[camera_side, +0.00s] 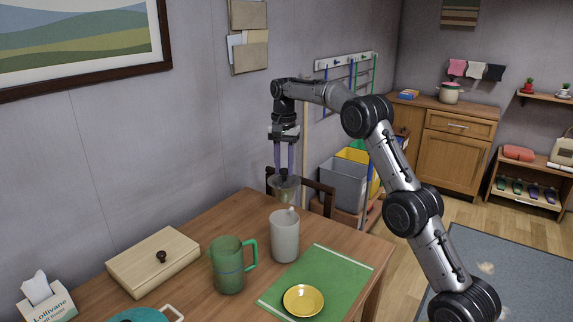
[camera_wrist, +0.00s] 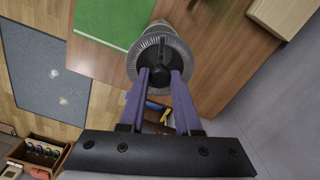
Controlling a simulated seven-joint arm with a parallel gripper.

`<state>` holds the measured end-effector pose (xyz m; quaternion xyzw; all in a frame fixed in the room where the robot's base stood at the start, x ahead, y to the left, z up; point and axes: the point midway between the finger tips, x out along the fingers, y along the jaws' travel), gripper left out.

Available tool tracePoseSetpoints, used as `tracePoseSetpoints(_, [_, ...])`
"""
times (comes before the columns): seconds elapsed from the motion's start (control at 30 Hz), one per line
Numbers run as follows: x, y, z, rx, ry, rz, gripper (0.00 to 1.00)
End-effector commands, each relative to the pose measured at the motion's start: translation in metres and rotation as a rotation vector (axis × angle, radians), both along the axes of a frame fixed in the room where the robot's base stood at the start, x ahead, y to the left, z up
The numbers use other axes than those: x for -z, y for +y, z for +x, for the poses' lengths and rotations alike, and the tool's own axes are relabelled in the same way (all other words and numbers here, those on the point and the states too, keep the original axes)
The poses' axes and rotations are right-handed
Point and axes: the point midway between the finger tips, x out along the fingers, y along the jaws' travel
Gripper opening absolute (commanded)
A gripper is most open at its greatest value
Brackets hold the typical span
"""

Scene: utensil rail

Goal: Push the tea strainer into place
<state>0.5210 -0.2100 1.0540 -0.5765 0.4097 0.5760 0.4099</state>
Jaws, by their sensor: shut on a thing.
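The tea strainer (camera_side: 284,188) is a round grey metallic piece with a dark knob on top. My gripper (camera_side: 284,167) points straight down, its purple fingers shut on that knob. In the side view the strainer appears above the far edge of the table, apart from the tall grey-white mug (camera_side: 284,238). In the wrist view the strainer (camera_wrist: 149,47) shows its ribbed rim and black centre between my fingertips (camera_wrist: 160,76). The mug (camera_wrist: 200,18) is partly hidden behind it there. A small pale tip sticks up at the mug's rim.
A green mug (camera_side: 229,266) and a lidded wooden box (camera_side: 153,262) stand to the left. A yellow dish (camera_side: 304,300) lies on a green mat (camera_side: 345,272). A chair back (camera_side: 322,190) rises behind the table edge. Bare table (camera_side: 225,218) lies behind the mugs.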

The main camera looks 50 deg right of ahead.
Motion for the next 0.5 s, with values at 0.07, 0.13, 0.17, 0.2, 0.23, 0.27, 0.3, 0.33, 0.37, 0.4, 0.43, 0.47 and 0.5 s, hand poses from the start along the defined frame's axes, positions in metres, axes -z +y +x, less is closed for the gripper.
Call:
tracePoseSetpoints(0.07, [0.0, 0.0, 0.0, 0.0, -0.001, -0.001, 0.0])
tracePoseSetpoints(0.13, [-0.001, 0.0, 0.0, 0.0, -0.001, -0.001, 0.0])
tracePoseSetpoints(0.17, [0.0, 0.0, 0.0, 0.0, 0.0, -0.001, 0.0])
tracePoseSetpoints(0.2, [0.003, 0.0, -0.001, 0.001, 0.001, 0.0, 0.0])
tracePoseSetpoints(0.23, [0.005, 0.0, -0.001, 0.001, 0.001, 0.001, 0.0])
tracePoseSetpoints(0.27, [0.007, 0.0, -0.001, 0.001, 0.002, 0.0, 0.0])
tracePoseSetpoints(0.3, [0.01, 0.0, 0.0, 0.001, 0.001, 0.0, 0.0])
tracePoseSetpoints(0.33, [0.012, 0.0, 0.0, 0.001, 0.002, 0.0, 0.0])
tracePoseSetpoints(0.37, [0.015, 0.0, -0.001, 0.001, 0.002, 0.0, 0.0])
tracePoseSetpoints(0.4, [0.019, 0.0, 0.0, 0.001, 0.002, 0.0, 0.0])
tracePoseSetpoints(0.43, [0.022, 0.0, -0.001, 0.001, 0.002, 0.0, 0.0])
tracePoseSetpoints(0.47, [0.024, 0.0, -0.001, 0.001, 0.002, 0.0, 0.0])
tracePoseSetpoints(0.5, [0.028, 0.0, -0.001, 0.001, 0.001, 0.001, 0.0])
